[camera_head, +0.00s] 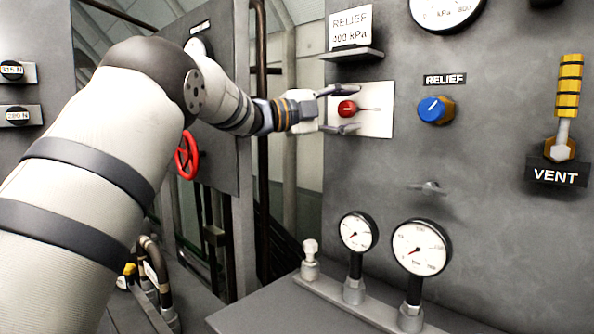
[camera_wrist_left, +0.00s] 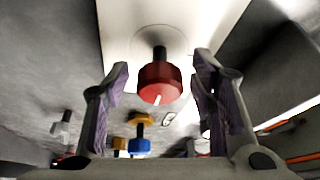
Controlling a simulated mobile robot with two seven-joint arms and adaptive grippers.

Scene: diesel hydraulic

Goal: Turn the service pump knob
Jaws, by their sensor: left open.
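A red knob (camera_head: 346,108) sits on a white plate (camera_head: 376,122) on the grey panel. No label naming it as the service pump knob is readable. My left gripper (camera_head: 354,109) is open in front of the plate, one finger above the knob and one below it. In the left wrist view, the red knob (camera_wrist_left: 160,83) with a white pointer mark stands between the two spread fingers, with visible gaps on both sides. Whether the fingertips reach past the knob's face is hard to tell. My right gripper is not in view.
A blue relief knob (camera_head: 432,109) and a yellow-handled vent lever (camera_head: 567,95) are to the right. A relief placard shelf (camera_head: 352,54) juts out just above the gripper. Two gauges (camera_head: 420,247) stand below. A red handwheel (camera_head: 187,156) is left, under my arm.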

